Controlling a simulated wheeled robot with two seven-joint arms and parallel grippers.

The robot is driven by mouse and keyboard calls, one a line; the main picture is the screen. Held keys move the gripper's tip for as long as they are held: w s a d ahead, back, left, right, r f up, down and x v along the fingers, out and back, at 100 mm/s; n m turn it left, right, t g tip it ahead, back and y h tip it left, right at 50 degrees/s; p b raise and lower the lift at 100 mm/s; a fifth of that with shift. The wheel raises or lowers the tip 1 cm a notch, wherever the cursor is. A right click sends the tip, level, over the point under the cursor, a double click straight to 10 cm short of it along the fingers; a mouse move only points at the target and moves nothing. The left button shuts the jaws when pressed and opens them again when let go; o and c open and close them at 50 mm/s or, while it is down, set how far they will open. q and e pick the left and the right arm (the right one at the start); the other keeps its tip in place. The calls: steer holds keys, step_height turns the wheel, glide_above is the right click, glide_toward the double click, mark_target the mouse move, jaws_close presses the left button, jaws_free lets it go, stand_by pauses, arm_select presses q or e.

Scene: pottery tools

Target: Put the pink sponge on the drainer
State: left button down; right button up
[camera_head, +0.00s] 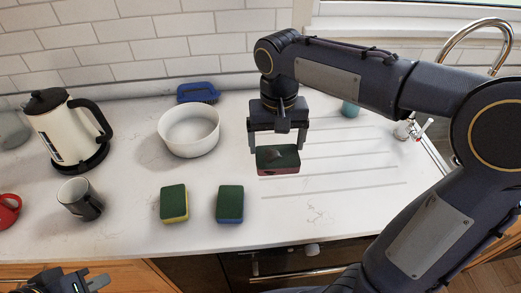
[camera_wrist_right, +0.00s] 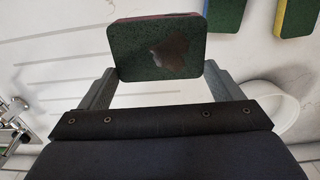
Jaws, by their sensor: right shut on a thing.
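The pink sponge (camera_head: 278,169), with a dark green scouring top that bears a brownish patch, is held between the fingers of my right gripper (camera_head: 278,148). It hangs level over the left end of the drainer (camera_head: 345,178), a set of grooves in the white counter. I cannot tell whether its underside touches the counter. In the right wrist view the sponge (camera_wrist_right: 160,47) sits between the two fingertips (camera_wrist_right: 160,75), with grooves to its left. My left gripper (camera_head: 85,283) is at the bottom left edge, away from the sponges, partly cut off; its opening is unclear.
A green-yellow sponge (camera_head: 174,203) and a green-blue sponge (camera_head: 230,204) lie in front. A white bowl (camera_head: 189,132), blue brush (camera_head: 197,92), kettle (camera_head: 62,125), dark cup (camera_head: 80,198) and red mug (camera_head: 8,210) stand left. A teal cup (camera_head: 350,108) and tap (camera_head: 410,128) are behind right.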

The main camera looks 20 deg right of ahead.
steer(key=shift+a, duration=0.15)
steer(key=w+d+f+p, duration=0.1)
steer(key=w+d+f, duration=0.1)
steer(key=w+f, duration=0.1)
steer(key=w+d+f+p, duration=0.1)
steer(key=w+d+f, duration=0.2)
steer(key=w, duration=0.1)
steer(key=w+d+f+p, duration=0.1)
steer(key=w+d+f, duration=0.2)
steer(key=shift+w+f, duration=0.15)
steer(key=f, duration=0.3)
steer(key=shift+w+f, duration=0.15)
steer(key=shift+w, duration=0.05)
steer(key=shift+f, duration=0.1)
steer(key=shift+f, duration=0.1)
